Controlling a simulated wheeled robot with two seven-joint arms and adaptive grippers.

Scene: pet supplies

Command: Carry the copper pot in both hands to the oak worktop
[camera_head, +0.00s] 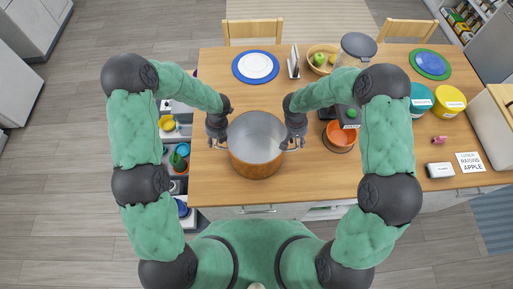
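The copper pot (256,168) is large and open-topped, with a grey inside and a loop handle on each side. It is upright over the front-left part of the wooden worktop (230,191); I cannot tell whether its base rests on the wood. My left gripper (216,141) is at the pot's left handle, and my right gripper (295,141) is at its right handle. Both point down, with fingers close to or around the handles. The fingers are too small and dark to show whether they are closed. The pot looks empty.
An orange bowl (341,134) stands right of the pot, partly behind my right arm. A blue-rimmed plate (242,74), a fruit bowl (314,58) and a glass jar (357,46) stand behind. Tubs (448,101) and a white box (439,170) are at right. Chairs (252,29) line the back.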

